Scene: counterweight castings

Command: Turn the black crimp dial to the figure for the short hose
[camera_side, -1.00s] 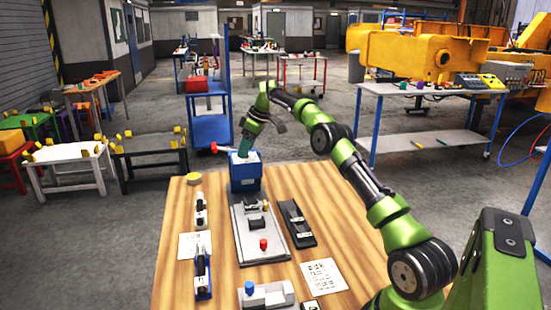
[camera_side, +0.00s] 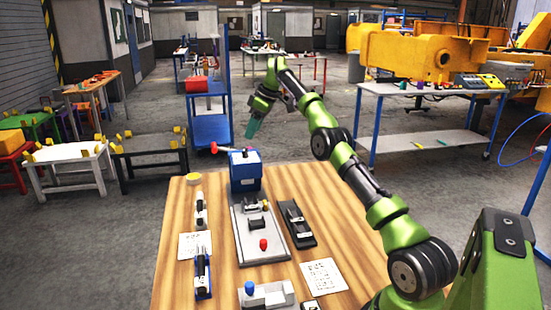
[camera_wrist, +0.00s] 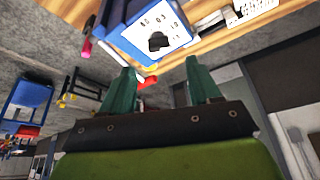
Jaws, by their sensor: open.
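The black crimp dial (camera_wrist: 158,41) sits on a white face printed with small figures, on top of a blue press (camera_wrist: 112,15). Its pointer setting and the figures are too small to read surely. In the side view the blue press (camera_side: 246,178) stands at the far end of the wooden table, and its top face shows only small. My gripper (camera_side: 251,130) is above the press, apart from it. In the wrist view my gripper (camera_wrist: 165,80) has its two teal fingers spread with nothing between them, and the dial lies beyond the fingertips.
A lever with a red knob (camera_side: 214,148) sticks out left from the press. A grey base plate (camera_side: 262,238) with a red knob lies in front. A black tray (camera_side: 297,226), a blue tool (camera_side: 203,270) and printed cards (camera_side: 323,276) lie around. A yellow disc (camera_side: 193,179) is left.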

